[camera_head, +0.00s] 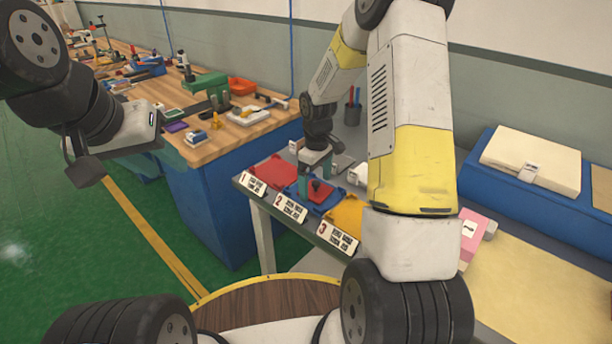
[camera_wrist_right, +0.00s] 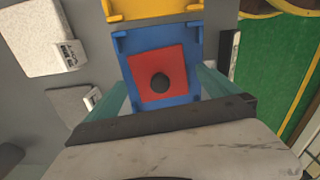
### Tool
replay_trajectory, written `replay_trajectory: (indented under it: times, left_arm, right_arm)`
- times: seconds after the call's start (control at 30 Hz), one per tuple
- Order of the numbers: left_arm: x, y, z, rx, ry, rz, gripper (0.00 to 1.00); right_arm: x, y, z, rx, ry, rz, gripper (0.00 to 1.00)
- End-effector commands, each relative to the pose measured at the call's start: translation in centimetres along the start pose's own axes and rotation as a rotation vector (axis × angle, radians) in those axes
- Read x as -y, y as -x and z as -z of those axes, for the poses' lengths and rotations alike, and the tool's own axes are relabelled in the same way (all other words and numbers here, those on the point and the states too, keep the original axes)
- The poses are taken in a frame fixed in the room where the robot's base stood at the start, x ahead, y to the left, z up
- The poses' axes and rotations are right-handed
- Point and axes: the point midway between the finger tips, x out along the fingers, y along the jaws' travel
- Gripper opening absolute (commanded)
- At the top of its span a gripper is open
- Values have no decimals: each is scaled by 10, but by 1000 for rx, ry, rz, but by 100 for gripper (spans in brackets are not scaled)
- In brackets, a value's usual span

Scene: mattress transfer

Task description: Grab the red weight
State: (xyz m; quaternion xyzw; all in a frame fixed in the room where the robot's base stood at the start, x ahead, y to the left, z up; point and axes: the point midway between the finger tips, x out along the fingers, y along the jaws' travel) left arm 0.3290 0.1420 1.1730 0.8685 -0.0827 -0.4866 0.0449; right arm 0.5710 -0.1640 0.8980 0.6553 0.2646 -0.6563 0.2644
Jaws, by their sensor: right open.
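The red weight (camera_wrist_right: 172,65) is a flat red square with a dark round knob (camera_wrist_right: 160,83) in its middle. It lies on the blue tray (camera_wrist_right: 122,45), and in the head view it shows partly behind my right gripper (camera_head: 319,190) at the sign numbered 2. My right gripper (camera_wrist_right: 161,88) points down over the blue tray, its teal fingers open on either side of the red weight. Nothing is between the fingers but the view of the weight; the height gap is hard to judge. My left gripper (camera_head: 85,168) hangs over the green floor at the left, its opening unclear.
A red tray (camera_head: 272,172) and a yellow tray (camera_head: 345,214) flank the blue one on the grey table. Numbered signs (camera_head: 290,208) stand along its front edge. A cluttered wooden workbench (camera_head: 165,95) is at the left. A blue case (camera_head: 500,200) is at the right.

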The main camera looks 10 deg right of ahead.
Motion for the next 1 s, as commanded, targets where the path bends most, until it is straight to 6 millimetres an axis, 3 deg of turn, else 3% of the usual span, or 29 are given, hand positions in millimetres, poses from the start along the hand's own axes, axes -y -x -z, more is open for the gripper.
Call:
replay_trajectory:
  times: [0.3,0.77,1.0]
  left_arm:
    - [0,0,0,0,0,0,36]
    - [0,0,0,0,0,0,36]
    - [0,0,0,0,0,0,36]
  right_arm:
    - [0,-6,0,-1,0,-1,100]
    - [0,-6,0,-1,-1,-1,10]
    - [-1,-4,1,-3,-1,-2,6]
